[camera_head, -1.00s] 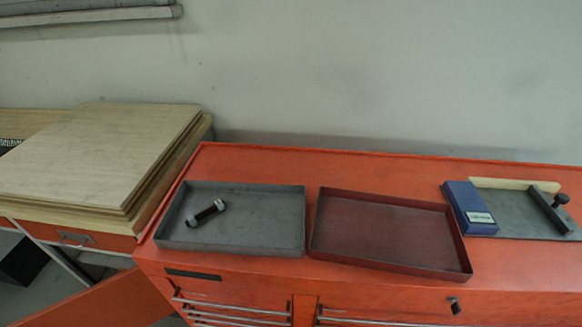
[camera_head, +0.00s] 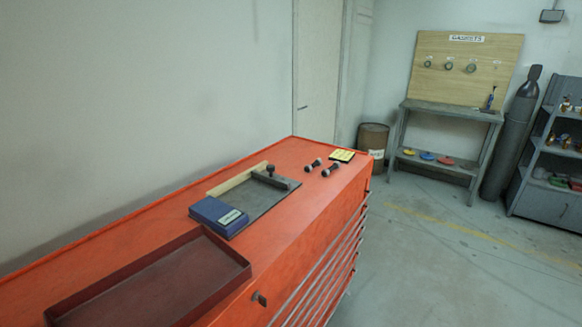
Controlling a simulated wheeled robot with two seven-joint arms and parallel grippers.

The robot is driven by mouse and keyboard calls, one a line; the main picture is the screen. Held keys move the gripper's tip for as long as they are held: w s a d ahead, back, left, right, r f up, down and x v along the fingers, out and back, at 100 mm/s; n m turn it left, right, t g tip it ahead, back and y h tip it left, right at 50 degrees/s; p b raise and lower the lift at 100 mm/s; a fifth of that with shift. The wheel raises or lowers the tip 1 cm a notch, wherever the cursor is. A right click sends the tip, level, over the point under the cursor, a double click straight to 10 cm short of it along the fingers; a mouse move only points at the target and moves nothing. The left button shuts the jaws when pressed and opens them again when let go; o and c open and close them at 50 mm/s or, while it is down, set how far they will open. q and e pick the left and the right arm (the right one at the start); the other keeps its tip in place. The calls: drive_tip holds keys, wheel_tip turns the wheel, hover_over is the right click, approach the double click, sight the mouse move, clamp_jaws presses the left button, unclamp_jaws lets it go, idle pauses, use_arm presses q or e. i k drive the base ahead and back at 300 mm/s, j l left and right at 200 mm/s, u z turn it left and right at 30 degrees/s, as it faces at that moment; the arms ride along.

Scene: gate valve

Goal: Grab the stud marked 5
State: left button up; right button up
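Two dark studs with light nuts on their ends lie on the orange cabinet top near its far right end. One stud (camera_head: 313,165) is farther back and the other stud (camera_head: 330,170) is just right of it. Any numbers on them are too small to read. A yellow card (camera_head: 342,155) with dark marks lies beside them. Neither of my grippers shows in the head view.
The orange cabinet (camera_head: 325,218) bears an empty dark red tray (camera_head: 240,267), a blue box (camera_head: 215,212) and a grey plate (camera_head: 262,203) with a clamp-like block. A barrel (camera_head: 373,138) and a gasket bench (camera_head: 450,112) stand beyond. The floor (camera_head: 440,265) at right is clear.

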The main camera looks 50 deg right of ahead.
sight(318, 162)
drive_tip(key=z, duration=1.7)
drive_tip(key=i+l+z, duration=0.1)
drive_tip(key=i+l, duration=0.2)
drive_tip(key=l, duration=0.15)
